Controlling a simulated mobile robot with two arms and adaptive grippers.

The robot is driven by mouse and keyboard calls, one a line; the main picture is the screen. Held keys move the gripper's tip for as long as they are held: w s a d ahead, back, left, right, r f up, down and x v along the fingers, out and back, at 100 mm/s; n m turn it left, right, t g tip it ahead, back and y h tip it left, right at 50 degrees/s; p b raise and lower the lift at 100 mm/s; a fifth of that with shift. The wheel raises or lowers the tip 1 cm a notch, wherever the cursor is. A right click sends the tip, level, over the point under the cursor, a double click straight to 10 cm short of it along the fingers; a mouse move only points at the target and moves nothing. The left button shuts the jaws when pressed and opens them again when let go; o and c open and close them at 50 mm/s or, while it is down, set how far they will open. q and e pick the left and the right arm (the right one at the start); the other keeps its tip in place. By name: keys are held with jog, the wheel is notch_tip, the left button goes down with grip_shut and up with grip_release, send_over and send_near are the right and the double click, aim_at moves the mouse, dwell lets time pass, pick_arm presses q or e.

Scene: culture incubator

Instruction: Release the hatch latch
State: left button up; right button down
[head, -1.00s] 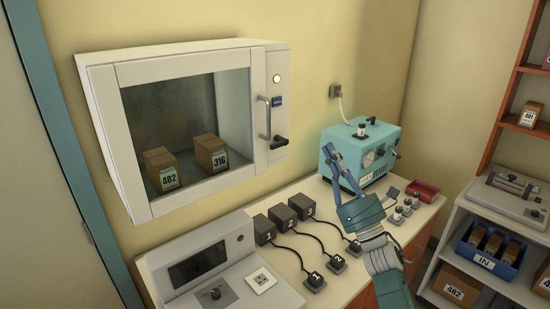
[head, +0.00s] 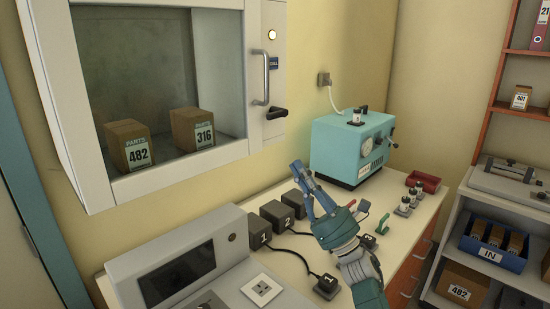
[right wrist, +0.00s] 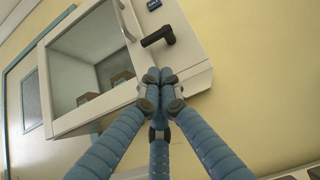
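The black hatch latch (head: 277,113) is a short lever on the right frame of the white hatch (head: 55,110), below a grey bar handle (head: 262,78). The latch also shows in the right wrist view (right wrist: 158,37), sticking out to the side. My right gripper (head: 298,170) is lower than the latch and apart from it. Its blue fingers point up toward the hatch; in the right wrist view the fingertips (right wrist: 159,76) are together with nothing between them, just below the latch in the picture. My left gripper is not in view.
Behind the hatch window stand cartons 482 (head: 128,146) and 316 (head: 193,129). Below are a grey console (head: 185,262), several dark numbered blocks and a teal machine (head: 345,150) on the counter. A shelf unit with a blue IN bin (head: 492,252) stands at right.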

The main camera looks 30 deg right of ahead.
pick_arm(q)
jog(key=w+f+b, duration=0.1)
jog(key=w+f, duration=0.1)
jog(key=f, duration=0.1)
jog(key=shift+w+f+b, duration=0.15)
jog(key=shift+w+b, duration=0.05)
jog(key=shift+b, duration=0.15)
pick_arm(e)
notch_tip(320, 180, down, 4)
jog(key=shift+r, duration=0.25)
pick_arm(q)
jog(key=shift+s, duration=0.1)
pick_arm(e)
jog(key=p, duration=0.7)
send_near(273, 113)
jog(key=w+r, duration=0.2)
jog(key=w, duration=0.4)
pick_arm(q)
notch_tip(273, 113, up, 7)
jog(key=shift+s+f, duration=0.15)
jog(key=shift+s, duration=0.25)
pick_arm(e)
jog(key=shift+a, duration=0.4)
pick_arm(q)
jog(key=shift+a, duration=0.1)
pick_arm(e)
jog(key=shift+w, duration=0.15)
